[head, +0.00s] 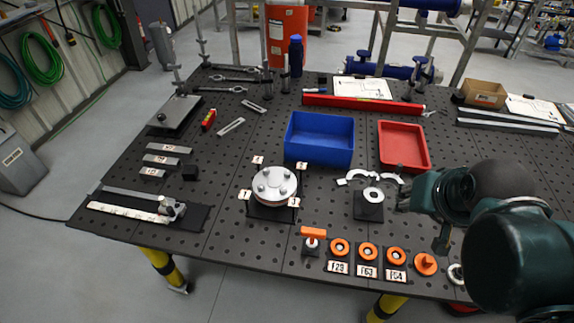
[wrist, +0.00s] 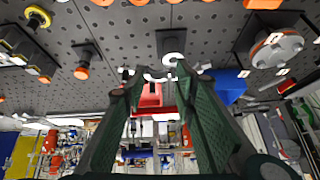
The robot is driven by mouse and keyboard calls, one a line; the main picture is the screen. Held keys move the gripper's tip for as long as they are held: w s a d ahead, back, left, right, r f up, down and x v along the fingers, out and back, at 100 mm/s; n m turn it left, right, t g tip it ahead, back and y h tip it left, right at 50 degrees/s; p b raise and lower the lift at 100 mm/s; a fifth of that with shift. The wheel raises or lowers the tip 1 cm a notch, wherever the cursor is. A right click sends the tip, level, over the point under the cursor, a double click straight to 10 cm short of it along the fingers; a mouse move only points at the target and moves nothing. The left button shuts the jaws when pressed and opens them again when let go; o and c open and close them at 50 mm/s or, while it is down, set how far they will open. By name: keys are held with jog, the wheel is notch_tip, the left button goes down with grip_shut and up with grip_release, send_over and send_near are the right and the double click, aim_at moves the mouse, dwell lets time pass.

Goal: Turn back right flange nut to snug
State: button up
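The round silver flange (head: 274,186) sits on a dark stand on the perforated table, with several nuts on its top and numbered tags around it. Its back right nut (head: 287,175) is small in the head view, and I cannot tell how tight it is. In the wrist view the flange (wrist: 277,47) is at the upper right, clear of my fingers. My gripper (head: 420,205) is right of the flange in the head view, well apart from it. In the wrist view my gripper (wrist: 159,72) shows two green fingers spread apart with nothing between them.
A blue bin (head: 320,139) stands behind the flange, with a red tray (head: 404,147) to its right. A dark block with a pale ring (head: 372,196) lies between flange and gripper. Orange rings (head: 368,250) and an orange-handled tool (head: 312,234) line the front edge.

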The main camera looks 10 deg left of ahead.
jog(key=w+a+r+m+g+p, duration=0.2)
jog(key=w+a+m, duration=0.1)
jog(key=w+a, duration=0.3)
jog(key=m+g+p, duration=0.4)
jog(key=m+p, duration=0.3)
jog(key=m, duration=0.1)
send_near(286, 173)
jog(key=shift+w+d, duration=0.35)
jog(key=shift+d, duration=0.05)
jog(key=shift+a+f+g, duration=0.3)
jog(key=shift+a+f, duration=0.1)
jog(key=shift+a, duration=0.1)
jog(key=shift+f, duration=3.85)
